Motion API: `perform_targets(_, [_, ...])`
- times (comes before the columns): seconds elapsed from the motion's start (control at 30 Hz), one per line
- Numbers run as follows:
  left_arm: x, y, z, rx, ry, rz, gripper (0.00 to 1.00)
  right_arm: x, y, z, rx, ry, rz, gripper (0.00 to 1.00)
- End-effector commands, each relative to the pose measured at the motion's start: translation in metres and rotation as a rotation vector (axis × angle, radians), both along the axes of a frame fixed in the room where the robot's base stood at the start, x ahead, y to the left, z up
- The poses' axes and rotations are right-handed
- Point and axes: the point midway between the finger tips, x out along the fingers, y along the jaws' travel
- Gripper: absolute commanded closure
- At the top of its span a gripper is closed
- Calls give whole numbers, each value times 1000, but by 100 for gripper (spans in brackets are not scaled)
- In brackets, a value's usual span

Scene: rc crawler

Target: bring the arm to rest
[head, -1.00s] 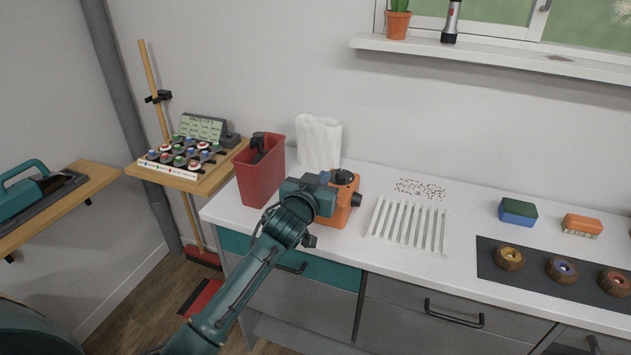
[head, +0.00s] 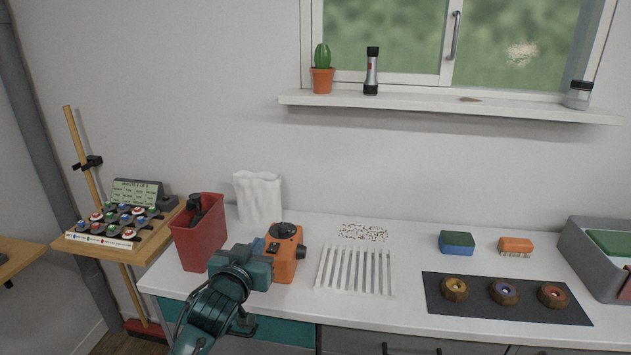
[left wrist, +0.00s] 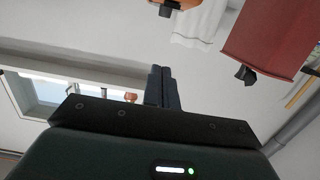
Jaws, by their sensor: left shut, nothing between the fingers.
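My left arm enters the head view from the bottom, and its dark teal gripper (head: 256,262) is in front of the counter, overlapping the left side of an orange device with a black top (head: 288,262). I cannot tell in the head view whether they touch. In the left wrist view, the two dark fingers of the left gripper (left wrist: 161,86) are together with nothing between them. That view is turned over, with the red bin (left wrist: 268,38) at the upper right and part of an orange thing (left wrist: 180,5) at the top edge. My right gripper is in neither view.
The red bin (head: 198,238) and a white bag-like thing (head: 258,198) stand left on the counter. A white slatted rack (head: 356,270) lies to the right. A dark mat (head: 480,312) holds three rings. A grey crate (head: 590,258) stands at the right edge. A windowsill (head: 440,105) juts out above.

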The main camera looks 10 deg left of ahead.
Motion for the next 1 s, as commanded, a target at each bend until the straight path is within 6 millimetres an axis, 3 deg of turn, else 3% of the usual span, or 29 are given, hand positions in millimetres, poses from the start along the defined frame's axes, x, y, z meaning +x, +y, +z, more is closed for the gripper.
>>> perform_targets(0.17, [-54,-14,-80,16,132,-54,100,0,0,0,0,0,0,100])
perform_targets(0.3, [-130,-28,-152,31,268,-118,100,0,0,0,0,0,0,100])
perform_targets(0.4, [-187,-36,-191,35,357,-158,100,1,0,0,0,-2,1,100])
perform_targets(0.5, [-236,-42,-216,36,426,-188,100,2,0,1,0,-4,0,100])
perform_targets(0.6, [-271,-46,-230,36,472,-206,100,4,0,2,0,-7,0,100])
perform_targets(0.7, [-289,-48,-235,36,495,-216,100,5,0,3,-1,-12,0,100])
perform_targets(1.0, [-294,-49,-237,36,500,-219,100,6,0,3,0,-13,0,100])
